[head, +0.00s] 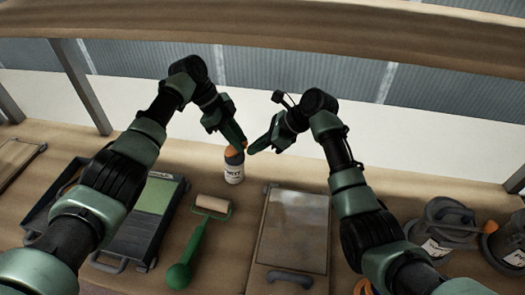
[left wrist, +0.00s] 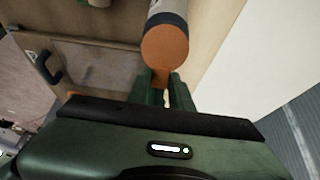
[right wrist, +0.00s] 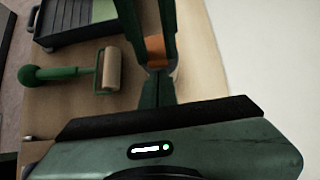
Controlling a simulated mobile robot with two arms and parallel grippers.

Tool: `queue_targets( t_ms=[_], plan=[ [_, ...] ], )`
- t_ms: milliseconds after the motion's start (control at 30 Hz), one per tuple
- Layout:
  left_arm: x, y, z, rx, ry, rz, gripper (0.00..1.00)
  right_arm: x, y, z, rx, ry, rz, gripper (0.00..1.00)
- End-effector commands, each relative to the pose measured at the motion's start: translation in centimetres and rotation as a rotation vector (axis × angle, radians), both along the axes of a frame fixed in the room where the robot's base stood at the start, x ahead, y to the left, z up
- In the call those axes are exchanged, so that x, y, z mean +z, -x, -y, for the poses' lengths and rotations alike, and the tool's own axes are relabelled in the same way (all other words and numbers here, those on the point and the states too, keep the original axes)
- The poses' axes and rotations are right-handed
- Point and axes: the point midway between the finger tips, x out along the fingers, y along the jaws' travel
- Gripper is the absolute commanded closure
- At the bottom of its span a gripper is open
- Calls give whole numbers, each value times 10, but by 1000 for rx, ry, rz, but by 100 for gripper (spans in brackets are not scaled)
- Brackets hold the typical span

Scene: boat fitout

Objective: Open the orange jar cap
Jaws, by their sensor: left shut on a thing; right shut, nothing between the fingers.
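The jar (head: 234,174) stands upright near the far edge of the bench, with a white label, a dark band and an orange cap (head: 232,154). The cap's round top (left wrist: 165,46) fills the upper middle of the left wrist view. My left gripper (head: 241,144) reaches down to the cap, and a narrow orange piece shows between its fingertips (left wrist: 160,78). My right gripper (head: 251,151) is shut and empty just right of the cap. In the right wrist view the cap (right wrist: 155,50) sits just beyond its fingertips (right wrist: 157,75), partly hidden by the left fingers.
A paint roller (head: 198,235) with a green handle lies in front of the jar. A green and dark tray (head: 150,213) is to the left, and a flat grey panel with a handle (head: 292,230) to the right. Dark lidded containers (head: 443,240) stand far right.

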Motion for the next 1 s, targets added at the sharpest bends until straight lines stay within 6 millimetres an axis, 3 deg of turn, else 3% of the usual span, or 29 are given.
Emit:
queue_targets(
  t_ms=[367,767,800,867,1000],
  plan=[
    [0,0,1,-1,1,-1,100,4,0,-2,0,0,0,100],
    [-2,1,1,-1,-1,-3,100,21,-2,-12,4,-9,7,100],
    [-3,1,1,-1,-2,-4,76,22,-2,-12,4,-10,8,100],
    [-3,1,1,-1,-1,-4,59,22,-2,-13,5,-10,9,100],
    [-1,1,1,-1,0,-2,56,20,-2,-11,2,-6,5,100]
  ],
)
